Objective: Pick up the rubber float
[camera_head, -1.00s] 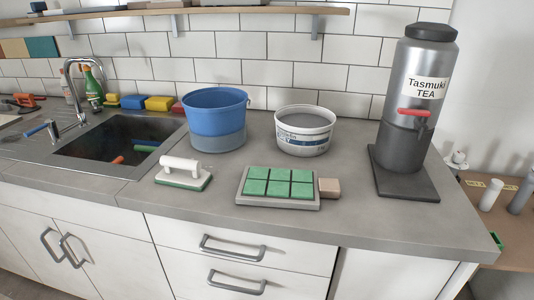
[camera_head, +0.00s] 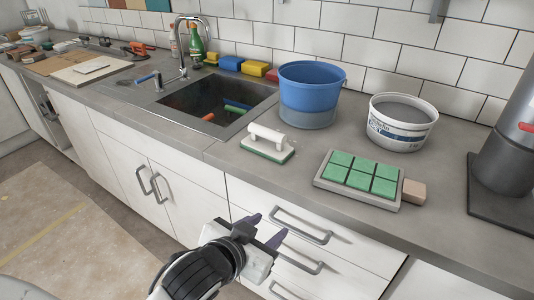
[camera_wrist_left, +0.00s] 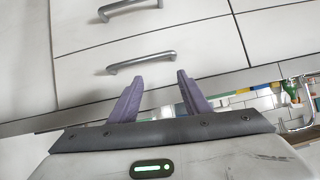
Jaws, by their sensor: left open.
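The rubber float (camera_head: 267,143), with a white handle and a green base, lies on the grey counter between the sink and the tile board. My left gripper (camera_head: 265,229) is open and empty. It is in front of the drawers, below the counter's front edge and well apart from the float. In the left wrist view, its two purple fingers (camera_wrist_left: 160,97) stand apart with drawer fronts and handles beyond them. The float cannot be made out in that view. My right gripper is not in view.
A blue bucket (camera_head: 308,97) and a white tub (camera_head: 401,124) stand behind the float. A board with green tiles (camera_head: 359,178) and a beige block (camera_head: 414,191) lie to its right. The sink (camera_head: 217,98) is to its left. Drawer handles (camera_head: 303,226) stick out near my gripper.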

